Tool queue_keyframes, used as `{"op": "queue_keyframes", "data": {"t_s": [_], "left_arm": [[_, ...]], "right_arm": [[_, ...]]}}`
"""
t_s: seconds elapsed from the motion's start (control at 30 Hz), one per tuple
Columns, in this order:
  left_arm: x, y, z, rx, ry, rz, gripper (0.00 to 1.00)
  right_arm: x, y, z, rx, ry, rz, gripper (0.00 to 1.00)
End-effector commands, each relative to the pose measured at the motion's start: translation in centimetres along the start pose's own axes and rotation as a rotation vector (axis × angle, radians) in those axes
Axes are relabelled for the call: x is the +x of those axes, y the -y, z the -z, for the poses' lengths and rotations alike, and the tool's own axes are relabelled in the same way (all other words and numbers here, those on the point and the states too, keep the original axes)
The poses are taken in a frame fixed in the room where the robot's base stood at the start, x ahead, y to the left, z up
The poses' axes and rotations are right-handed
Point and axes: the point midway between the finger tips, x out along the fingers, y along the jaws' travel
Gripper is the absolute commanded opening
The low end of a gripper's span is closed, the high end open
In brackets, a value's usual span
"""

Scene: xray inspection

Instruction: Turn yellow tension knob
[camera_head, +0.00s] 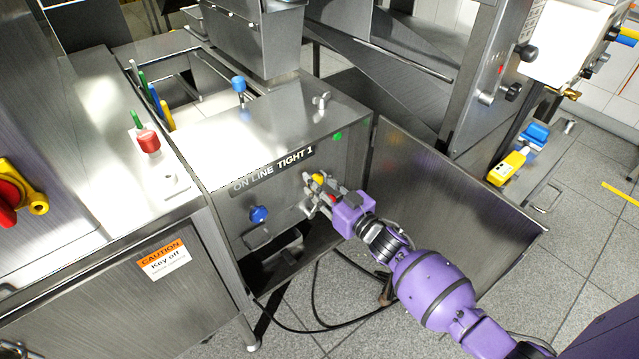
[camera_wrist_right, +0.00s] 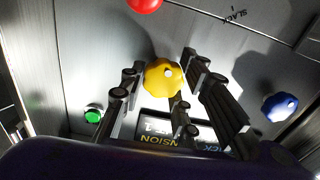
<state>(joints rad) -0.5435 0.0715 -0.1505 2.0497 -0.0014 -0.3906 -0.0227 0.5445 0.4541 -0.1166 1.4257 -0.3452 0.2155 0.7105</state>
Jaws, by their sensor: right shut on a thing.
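The yellow tension knob (camera_head: 319,178) sits on the front panel of the steel box, below the "ON LINE TIGHT 1" label (camera_head: 273,172). My right gripper (camera_head: 313,190) reaches it from the right and partly hides it. In the right wrist view the yellow knob (camera_wrist_right: 163,77) lies between the dark fingers of the gripper (camera_wrist_right: 165,88), which are shut on it. A dark plate with lettering (camera_wrist_right: 180,130) shows close to the knob there. My left gripper is in neither view.
A blue knob (camera_head: 259,214) is left of the yellow one on the same panel. In the wrist view a red knob (camera_wrist_right: 145,4), a green button (camera_wrist_right: 94,113) and a blue knob (camera_wrist_right: 280,107) surround it. An open steel door (camera_head: 440,215) stands right of the panel, behind my arm.

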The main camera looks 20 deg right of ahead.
Motion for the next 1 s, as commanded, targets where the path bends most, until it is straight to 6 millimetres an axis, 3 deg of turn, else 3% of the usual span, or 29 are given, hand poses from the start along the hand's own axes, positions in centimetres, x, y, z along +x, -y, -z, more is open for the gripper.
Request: {"op": "queue_keyframes", "data": {"t_s": [0.6, 1.0], "left_arm": [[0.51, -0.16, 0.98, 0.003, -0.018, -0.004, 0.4], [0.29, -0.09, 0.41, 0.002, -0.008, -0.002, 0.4]], "right_arm": [[0.11, -0.46, 0.77, -0.454, -0.005, -0.009, 0.04], [0.16, -0.4, 0.96, -0.567, -0.007, -0.009, 0.03]]}}
